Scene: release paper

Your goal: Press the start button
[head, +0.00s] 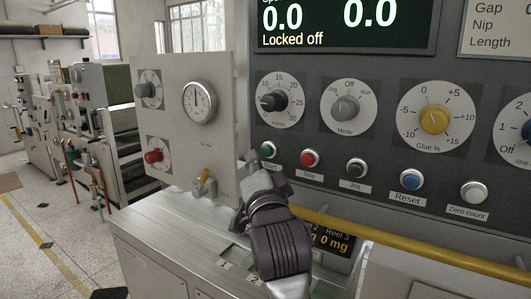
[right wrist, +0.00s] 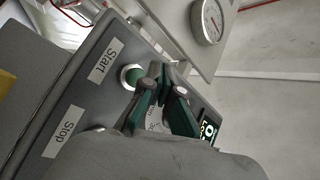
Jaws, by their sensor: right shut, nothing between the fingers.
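The green start button (head: 268,149) is on the grey control panel, above its "Start" label, at the left end of the button row. My right gripper (head: 252,163) is shut and empty, just left of and below the button. In the right wrist view the green button (right wrist: 132,75) sits in a pale ring beside the "Start" label (right wrist: 105,61). There my right gripper's fingertips (right wrist: 164,82) appear close to the button's right side. I cannot tell whether they touch the panel. My left gripper is in neither view.
The red stop button (head: 310,158), black jog button (head: 356,168), blue reset button (head: 411,180) and white zero count button (head: 474,192) continue the row. A yellow bar (head: 400,248) runs below them. A side panel with a gauge (head: 199,102) stands left. The display (head: 345,22) reads "Locked off".

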